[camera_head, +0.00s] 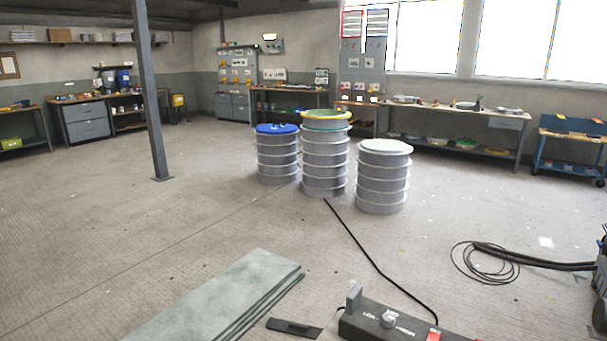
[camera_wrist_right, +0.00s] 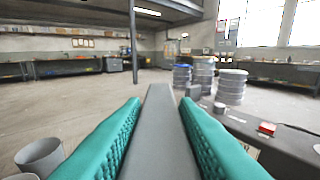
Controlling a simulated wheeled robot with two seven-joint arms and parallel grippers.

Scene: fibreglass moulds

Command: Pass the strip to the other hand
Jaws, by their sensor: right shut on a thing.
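The strip (camera_wrist_right: 158,135) is a long, flat grey piece in the right wrist view, running away from the camera between my fingers. My right gripper (camera_wrist_right: 161,102) has teal, ribbed fingers, one along each side of the strip, and is shut on it. The strip's far end reaches a little beyond the fingertips and its near end runs out of the picture. Neither gripper shows in the head view. My left gripper is not in view.
Near the head view's bottom edge lie grey-green sheets (camera_head: 222,298), a small black flat piece (camera_head: 294,328) and a dark control box (camera_head: 398,322) with a cable. Three drums (camera_head: 324,160) stand beyond. Grey buckets (camera_wrist_right: 40,157) stand at lower left in the wrist view.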

